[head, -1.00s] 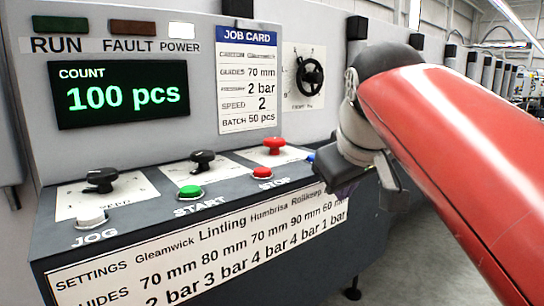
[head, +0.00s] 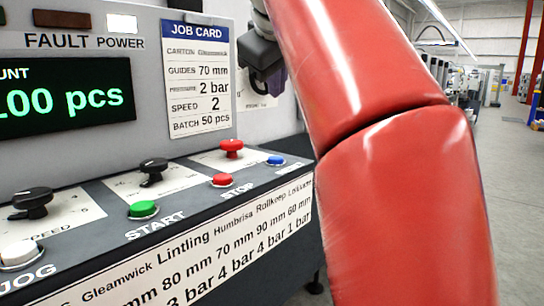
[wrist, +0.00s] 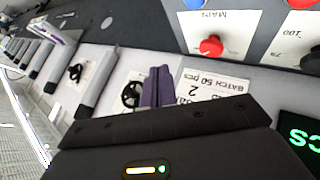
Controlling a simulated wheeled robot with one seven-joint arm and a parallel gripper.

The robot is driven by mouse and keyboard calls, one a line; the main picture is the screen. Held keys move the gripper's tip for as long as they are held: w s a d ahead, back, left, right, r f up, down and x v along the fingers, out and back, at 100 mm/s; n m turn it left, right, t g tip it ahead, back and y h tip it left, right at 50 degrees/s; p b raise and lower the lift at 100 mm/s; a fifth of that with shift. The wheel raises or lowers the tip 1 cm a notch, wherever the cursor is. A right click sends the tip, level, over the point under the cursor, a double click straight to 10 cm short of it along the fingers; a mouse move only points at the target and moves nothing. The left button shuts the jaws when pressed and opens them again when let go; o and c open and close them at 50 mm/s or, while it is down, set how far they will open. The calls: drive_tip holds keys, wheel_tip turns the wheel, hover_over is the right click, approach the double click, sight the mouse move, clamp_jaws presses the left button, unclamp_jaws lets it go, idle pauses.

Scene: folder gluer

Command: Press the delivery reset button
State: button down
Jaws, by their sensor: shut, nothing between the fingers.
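A blue button (head: 275,160) sits at the right end of the sloped console, right of the red STOP button (head: 222,180). Its label is too small to read clearly, and I cannot tell if it is the delivery reset button. It also shows cut off at the top edge of the wrist view (wrist: 194,4). My gripper (head: 272,88) is above the console, in front of the upright panel just right of the job card, apart from the blue button. In the wrist view its purple fingers (wrist: 157,88) are together and empty.
The console also carries a green START button (head: 143,209), a white JOG button (head: 20,253), black knobs (head: 152,171) and a red knob (head: 231,148). The job card (head: 198,80) is on the panel. A black handwheel (wrist: 131,95) shows in the wrist view. Open floor lies right.

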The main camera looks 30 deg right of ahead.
sight(276, 160)
drive_tip(key=shift+f, duration=0.15)
wheel_tip(276, 160, down, 9)
drive_tip(key=b, duration=0.5)
drive_tip(key=shift+r, duration=0.2)
idle(1.8)
drive_tip(key=shift+f+b, duration=0.4)
drive_tip(key=shift+f+b, duration=0.4)
drive_tip(key=shift+f, duration=0.15)
idle(0.7)
drive_tip(key=shift+r, duration=0.1)
drive_tip(key=shift+r+p, duration=0.85)
drive_tip(key=shift+p, duration=0.15)
